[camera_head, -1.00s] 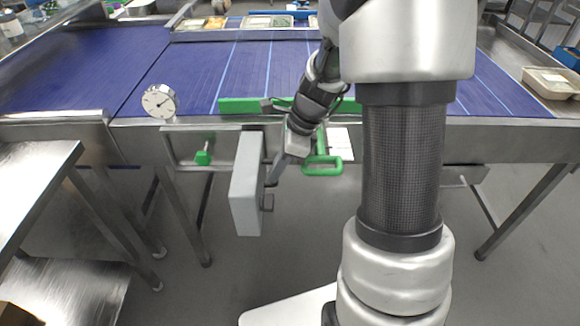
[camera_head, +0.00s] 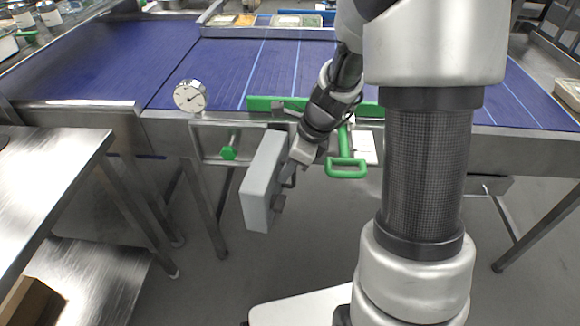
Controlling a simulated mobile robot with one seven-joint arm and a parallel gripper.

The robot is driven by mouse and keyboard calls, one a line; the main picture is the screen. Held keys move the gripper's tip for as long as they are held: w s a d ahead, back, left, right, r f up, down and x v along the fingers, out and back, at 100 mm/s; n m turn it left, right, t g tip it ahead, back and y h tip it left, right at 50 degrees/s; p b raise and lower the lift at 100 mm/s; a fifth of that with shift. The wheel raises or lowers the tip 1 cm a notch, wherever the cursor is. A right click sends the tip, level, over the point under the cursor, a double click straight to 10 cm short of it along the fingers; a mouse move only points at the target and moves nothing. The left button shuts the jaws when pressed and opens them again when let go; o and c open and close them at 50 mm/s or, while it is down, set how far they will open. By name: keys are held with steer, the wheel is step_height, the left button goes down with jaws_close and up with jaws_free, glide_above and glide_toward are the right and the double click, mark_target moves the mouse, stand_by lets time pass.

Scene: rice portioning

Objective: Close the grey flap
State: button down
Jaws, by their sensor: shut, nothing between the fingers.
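The grey flap (camera_head: 262,180) is a flat grey panel on the front of the blue conveyor's frame. It stands swung outward from the frame, seen partly edge-on, with dark fittings on its right side. My gripper (camera_head: 287,172) is shut and empty at the flap's right side. It is close to the panel or touching it; I cannot tell which. The fingertips are small and partly hidden by the wrist and the flap's fittings.
A green knob (camera_head: 229,153) sits left of the flap, and a green handle (camera_head: 346,168) to its right. A round dial gauge (camera_head: 189,96) stands on the conveyor edge. A steel table (camera_head: 50,160) is at left. The floor below the flap is clear.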

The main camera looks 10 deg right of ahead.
steer(key=w+a+m+t+h+p, duration=0.1)
steer(key=w+a+m+h+p, duration=0.1)
steer(key=w+a+m+p, duration=0.3)
steer(key=w+a+m+t+h+p, duration=0.1)
steer(key=w+a+m+h+p, duration=0.2)
steer(key=w+a+m+p, duration=0.3)
steer(key=shift+a+m+p, duration=2.6)
steer(key=shift+m+p, duration=0.1)
steer(key=shift+p, duration=2.25)
